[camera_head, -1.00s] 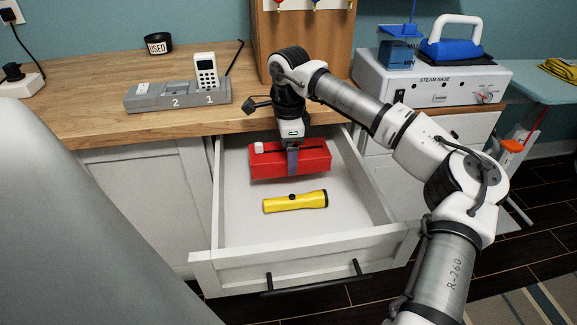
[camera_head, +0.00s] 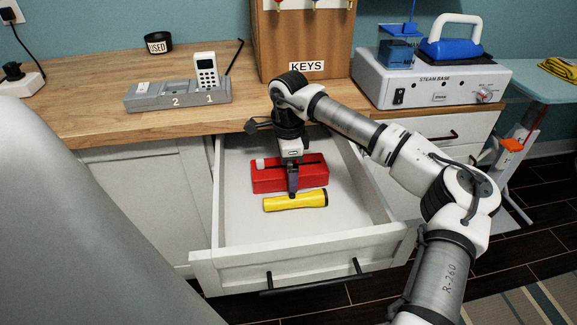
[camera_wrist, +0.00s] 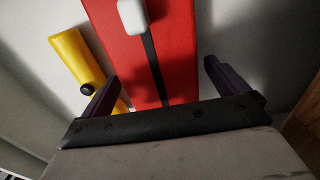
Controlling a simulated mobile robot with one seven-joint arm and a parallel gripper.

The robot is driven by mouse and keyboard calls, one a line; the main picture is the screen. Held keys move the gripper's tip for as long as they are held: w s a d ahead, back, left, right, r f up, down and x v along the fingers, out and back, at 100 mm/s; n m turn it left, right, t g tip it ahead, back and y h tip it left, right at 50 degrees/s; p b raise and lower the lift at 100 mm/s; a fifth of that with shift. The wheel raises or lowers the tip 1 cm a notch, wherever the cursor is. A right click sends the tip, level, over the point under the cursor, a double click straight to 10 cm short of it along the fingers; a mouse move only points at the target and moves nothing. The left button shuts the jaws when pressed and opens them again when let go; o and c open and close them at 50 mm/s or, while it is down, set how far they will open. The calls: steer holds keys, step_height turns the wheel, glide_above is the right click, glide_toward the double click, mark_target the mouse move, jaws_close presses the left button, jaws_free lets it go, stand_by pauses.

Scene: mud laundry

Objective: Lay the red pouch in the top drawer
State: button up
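The red pouch (camera_head: 267,179) lies in the open top drawer (camera_head: 240,222), behind the yellow flashlight. It has a dark zip strip and a white tab; in the wrist view the pouch (camera_wrist: 130,55) runs up between my fingers. My gripper (camera_head: 292,178) is low in the drawer over the pouch, one finger showing in front of it. In the wrist view my gripper (camera_wrist: 161,70) has its fingers spread. A gap shows between the right finger and the pouch; the left finger is close to its edge. The pouch's underside is hidden.
The yellow flashlight (camera_head: 290,201) lies close in front of the pouch, in the drawer. The drawer's front panel (camera_head: 300,262) and side walls enclose the space; its front floor is bare. The wooden counter (camera_head: 90,119) overhangs the back, with a grey dock (camera_head: 178,96) on it.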

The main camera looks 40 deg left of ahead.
step_height(320, 180, up, 12)
steer(key=shift+r, duration=0.2)
stand_by(0.5)
stand_by(0.4)
